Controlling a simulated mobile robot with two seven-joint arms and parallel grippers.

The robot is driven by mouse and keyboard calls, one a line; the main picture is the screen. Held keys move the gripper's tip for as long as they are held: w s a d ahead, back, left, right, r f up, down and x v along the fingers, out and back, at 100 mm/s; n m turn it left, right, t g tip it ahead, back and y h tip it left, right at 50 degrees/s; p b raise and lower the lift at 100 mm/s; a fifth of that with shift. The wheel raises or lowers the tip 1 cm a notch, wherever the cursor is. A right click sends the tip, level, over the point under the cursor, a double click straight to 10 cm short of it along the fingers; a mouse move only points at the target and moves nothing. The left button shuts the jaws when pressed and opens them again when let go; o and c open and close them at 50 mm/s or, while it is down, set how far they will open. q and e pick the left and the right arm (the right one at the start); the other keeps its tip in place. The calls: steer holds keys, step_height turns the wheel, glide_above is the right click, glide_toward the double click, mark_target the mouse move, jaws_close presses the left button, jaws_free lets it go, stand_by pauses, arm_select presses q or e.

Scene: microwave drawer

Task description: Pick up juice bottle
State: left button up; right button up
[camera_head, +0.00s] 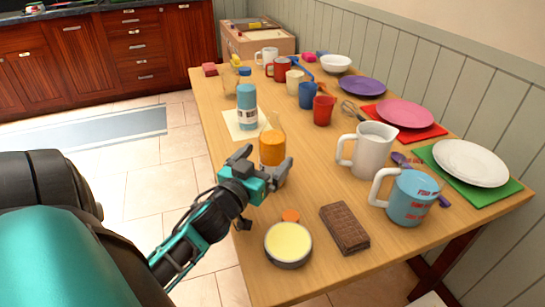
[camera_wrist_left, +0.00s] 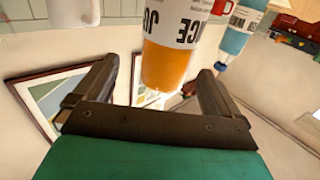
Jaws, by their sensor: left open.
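The juice bottle (camera_head: 272,150), with an orange body and a narrow pale neck, stands near the left edge of the wooden table. The gripper hides part of the bottle's lower body in the head view. In the wrist view I cannot tell whether the fingers touch it. My right gripper is not in view.
A blue bottle (camera_head: 247,105) stands behind the juice bottle. A round yellow-topped tin (camera_head: 288,243) and a brown block (camera_head: 344,228) lie in front. A white pitcher (camera_head: 372,150) and blue mug (camera_head: 408,197) stand to the right. Plates and cups fill the far side.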

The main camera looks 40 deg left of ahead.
arm_select(q)
steer(key=shift+a+b+x, duration=0.15)
steer(key=shift+x, duration=1.55)
steer(key=shift+a+b+x, duration=0.1)
steer(key=shift+b+x, duration=0.05)
steer(key=shift+x, duration=1.6)
steer(key=shift+s+f, duration=0.15)
steer(key=shift+f, duration=0.05)
steer(key=shift+c, duration=0.4)
steer(key=shift+r, duration=0.1)
steer(key=c, duration=1.3)
